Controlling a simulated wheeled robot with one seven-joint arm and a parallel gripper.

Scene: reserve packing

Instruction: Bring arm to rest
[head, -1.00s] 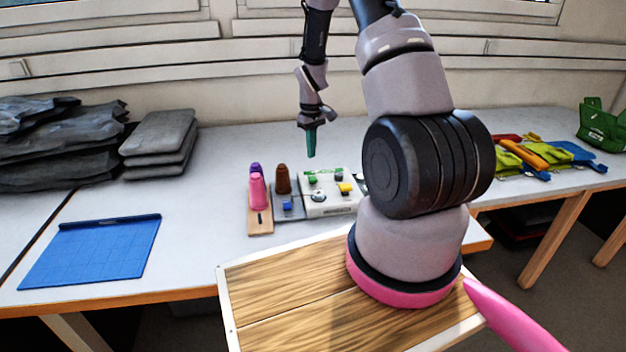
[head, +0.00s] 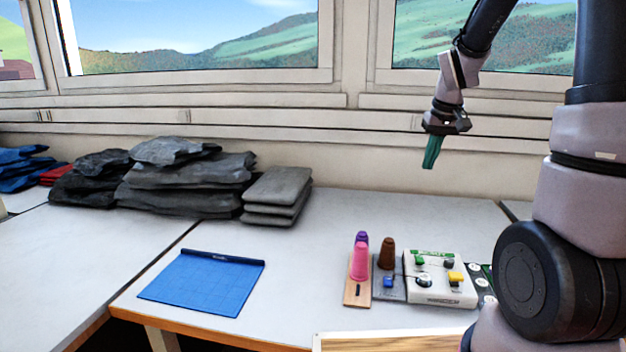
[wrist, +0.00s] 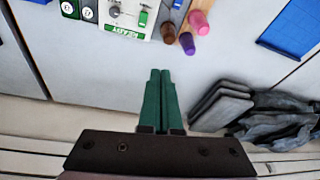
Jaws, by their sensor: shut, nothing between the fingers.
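My gripper (head: 432,152) has green fingers and hangs in the air at the right of the head view, above the back of the table and in front of the wall. In the wrist view the two green fingers (wrist: 160,75) lie side by side, shut, with nothing between them. My arm rises at the right edge of the head view and bends over toward the gripper. The gripper touches nothing.
Below the gripper stand a white switch box (head: 440,291), a pink cone (head: 359,262), a purple cone (head: 362,238) and a brown cone (head: 387,254). A blue mat (head: 203,282) lies left of them. Grey folded pads (head: 277,196) and dark bags (head: 185,180) are piled behind. The table between is clear.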

